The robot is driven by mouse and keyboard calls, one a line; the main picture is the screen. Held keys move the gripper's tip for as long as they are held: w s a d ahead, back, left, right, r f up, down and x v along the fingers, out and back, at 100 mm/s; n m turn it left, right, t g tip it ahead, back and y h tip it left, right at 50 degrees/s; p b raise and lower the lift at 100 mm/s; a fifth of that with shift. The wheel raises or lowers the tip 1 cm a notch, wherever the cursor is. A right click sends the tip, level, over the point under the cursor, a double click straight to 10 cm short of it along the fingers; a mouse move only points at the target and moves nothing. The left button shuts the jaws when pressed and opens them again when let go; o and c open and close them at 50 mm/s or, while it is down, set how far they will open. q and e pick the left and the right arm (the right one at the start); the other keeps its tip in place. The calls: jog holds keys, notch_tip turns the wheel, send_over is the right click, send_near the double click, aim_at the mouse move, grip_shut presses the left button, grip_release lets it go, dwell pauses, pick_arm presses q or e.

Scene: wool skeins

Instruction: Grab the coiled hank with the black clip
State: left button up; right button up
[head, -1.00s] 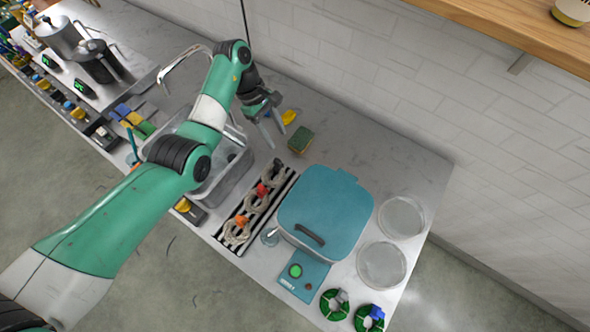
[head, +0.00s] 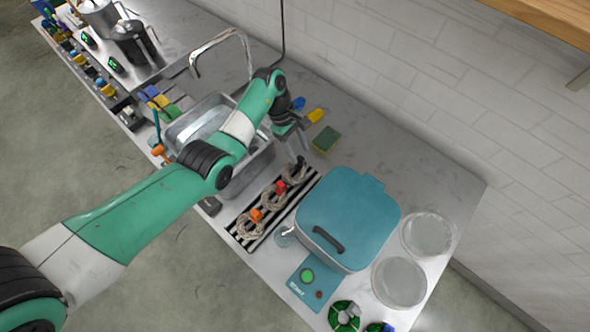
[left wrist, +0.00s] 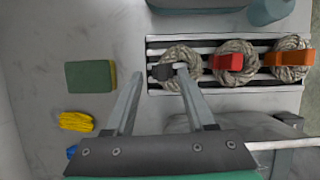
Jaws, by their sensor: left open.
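A coiled beige hank (head: 292,179) with a black clip lies at the far end of a striped tray (head: 240,234). In the left wrist view, this hank (left wrist: 187,84) has its black clip (left wrist: 161,72) on its left side. Beside it lie a hank with a red clip (left wrist: 228,61) and one with an orange clip (left wrist: 289,57). My left gripper (head: 298,162) is open and points down at the black-clipped hank. In the left wrist view, its fingertips (left wrist: 160,72) appear either side of the black clip; the remaining height is unclear. My right gripper is out of view.
A teal-lidded appliance (head: 348,215) stands right beside the tray. A metal sink (head: 262,160) is on its other side. A green sponge (head: 325,139) and a yellow item (head: 315,116) lie behind my gripper. Glass dishes (head: 399,282) are at the right.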

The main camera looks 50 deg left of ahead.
aim_at(300, 158)
pick_arm(q)
jog(key=x, duration=0.3)
jog(key=shift+s+d+f+b, duration=0.1)
jog(key=shift+s+f+b, duration=0.1)
jog(key=shift+b, duration=0.15)
jog(key=shift+w, duration=0.1)
jog(key=shift+c, duration=0.3)
grip_shut()
dwell(0.5)
